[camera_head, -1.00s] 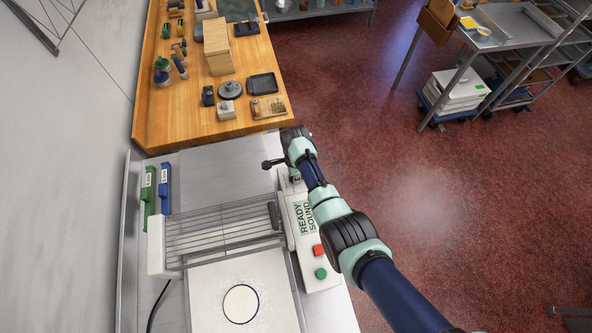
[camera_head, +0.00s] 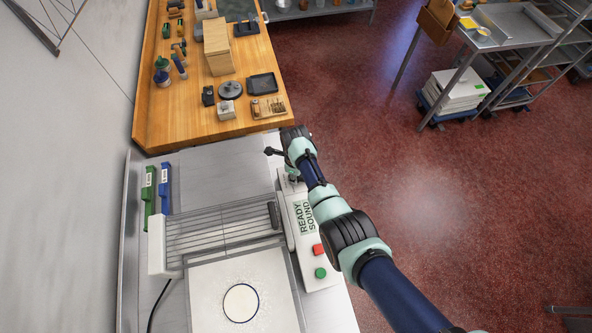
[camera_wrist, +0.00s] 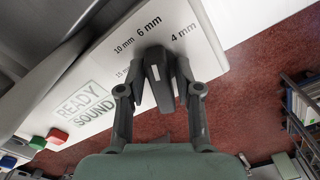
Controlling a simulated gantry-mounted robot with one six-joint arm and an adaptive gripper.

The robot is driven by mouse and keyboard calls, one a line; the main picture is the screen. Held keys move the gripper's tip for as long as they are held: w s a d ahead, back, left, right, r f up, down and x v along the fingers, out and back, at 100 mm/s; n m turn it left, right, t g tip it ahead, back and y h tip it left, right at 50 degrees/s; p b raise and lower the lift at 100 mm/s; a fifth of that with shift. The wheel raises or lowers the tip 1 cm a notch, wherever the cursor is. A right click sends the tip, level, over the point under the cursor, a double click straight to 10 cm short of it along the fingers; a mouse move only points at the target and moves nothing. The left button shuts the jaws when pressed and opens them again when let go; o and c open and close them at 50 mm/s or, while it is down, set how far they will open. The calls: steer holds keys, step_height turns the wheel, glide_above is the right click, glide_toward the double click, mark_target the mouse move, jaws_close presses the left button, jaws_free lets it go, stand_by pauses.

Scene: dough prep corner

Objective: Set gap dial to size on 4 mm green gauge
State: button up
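The dark gap dial knob (camera_wrist: 158,78) stands on the white sheeter panel in the wrist view, with its far end near the printed 6 mm and 4 mm marks. My gripper (camera_wrist: 160,84) has a finger on each side of this knob. Thin pale strips show beside it, and contact at the fingertips is unclear. In the head view my gripper (camera_head: 292,176) is low over the panel's far end, and my arm hides the dial. The green gauge (camera_head: 149,195) lies at the left of the steel bench, its label too small to read.
A blue gauge (camera_head: 164,188) lies beside the green one. The wire guard (camera_head: 222,230) and a white bed with a dough disc (camera_head: 241,303) are left of my arm. Red (camera_head: 318,250) and green (camera_head: 320,273) buttons sit near the forearm. A wooden table (camera_head: 190,125) stands beyond.

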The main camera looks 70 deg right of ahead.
steer(key=shift+o, duration=0.8)
step_height(320, 180, up, 6)
steer(key=p, duration=0.5)
steer(key=shift+r+p, duration=0.1)
steer(key=shift+p, duration=0.3)
steer(key=shift+c, duration=0.2)
